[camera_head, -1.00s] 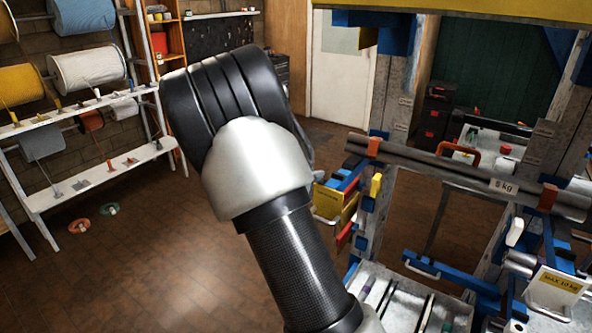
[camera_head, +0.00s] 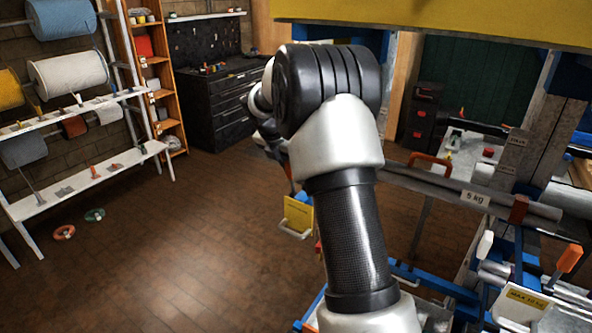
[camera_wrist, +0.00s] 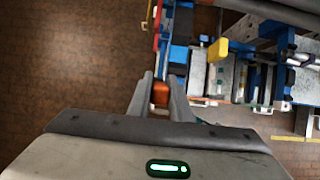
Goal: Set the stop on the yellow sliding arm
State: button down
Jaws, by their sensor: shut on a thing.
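In the wrist view my gripper (camera_wrist: 160,90) is shut on an orange-red block (camera_wrist: 160,95), with one grey finger on each side of it. Behind the block a thin blue and red bar runs up the picture. A yellow piece (camera_wrist: 217,50) stands right of the fingers, apart from them. In the head view a yellow plate (camera_head: 298,214) hangs left of my arm, low beside the frame. My arm hides my gripper and much of the frame there. I cannot tell which part is the yellow sliding arm.
A grey bar marked 5 kg (camera_head: 474,198) crosses the frame on the right. An orange-handled lever (camera_head: 569,258) and blue rails (camera_head: 430,280) are at the lower right. A yellow beam (camera_head: 430,22) spans the top. Brown floor (camera_head: 190,240) is open on the left, before spool shelves (camera_head: 85,185).

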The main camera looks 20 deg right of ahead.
jog(key=shift+w+d+g+y, duration=0.6)
jog(key=shift+d+y, duration=0.3)
jog(key=c, duration=1.6)
grip_release()
jog(key=v, duration=1.7)
jog(key=shift+r, duration=0.25)
